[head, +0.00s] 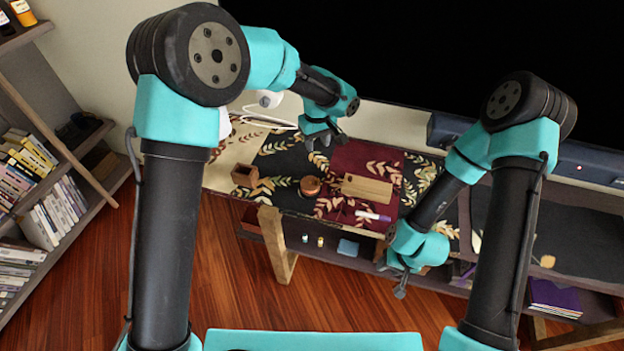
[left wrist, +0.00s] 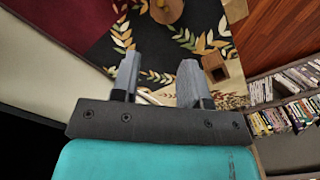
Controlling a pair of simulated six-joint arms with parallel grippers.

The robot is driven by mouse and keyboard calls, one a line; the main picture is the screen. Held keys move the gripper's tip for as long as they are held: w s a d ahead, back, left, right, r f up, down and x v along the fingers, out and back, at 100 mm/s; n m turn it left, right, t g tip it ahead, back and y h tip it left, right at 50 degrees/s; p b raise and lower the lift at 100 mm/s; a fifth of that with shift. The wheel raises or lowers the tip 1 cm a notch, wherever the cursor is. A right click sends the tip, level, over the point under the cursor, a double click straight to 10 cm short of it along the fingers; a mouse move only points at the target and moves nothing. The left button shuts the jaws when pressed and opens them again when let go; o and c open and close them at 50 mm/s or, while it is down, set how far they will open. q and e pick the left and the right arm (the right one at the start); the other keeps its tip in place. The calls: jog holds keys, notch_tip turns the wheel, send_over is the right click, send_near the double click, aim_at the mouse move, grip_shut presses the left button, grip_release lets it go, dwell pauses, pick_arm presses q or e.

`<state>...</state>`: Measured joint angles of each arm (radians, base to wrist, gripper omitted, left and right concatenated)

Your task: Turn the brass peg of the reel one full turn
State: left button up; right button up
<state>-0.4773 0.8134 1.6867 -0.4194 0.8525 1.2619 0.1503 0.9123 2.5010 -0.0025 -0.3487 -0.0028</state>
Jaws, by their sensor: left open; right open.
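The reel (head: 310,186) appears to be the small round wooden piece on the patterned cloth, left of a flat wooden board. It also shows, cut off, at the top edge of the left wrist view (left wrist: 168,11). Its brass peg is too small to make out surely. My left gripper (head: 319,139) is open and empty above the back of the cloth, behind the reel and apart from it. Its two fingers (left wrist: 158,78) stand apart in the left wrist view. My right gripper (head: 402,287) is open and empty, low in front of the table's front edge.
An open wooden box (head: 245,176) stands left of the reel. The flat board (head: 366,189) and a pale marker (head: 373,215) lie to its right. A bookshelf (head: 62,165) is at far left. A large black screen (head: 420,60) rises behind the table.

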aim_at(316, 180)
pick_arm(q)
jog(key=shift+f, duration=0.15)
notch_tip(316, 180, down, 17)
jog(key=shift+f, duration=0.15)
dwell(0.6)
jog(key=shift+c, duration=0.2)
grip_shut()
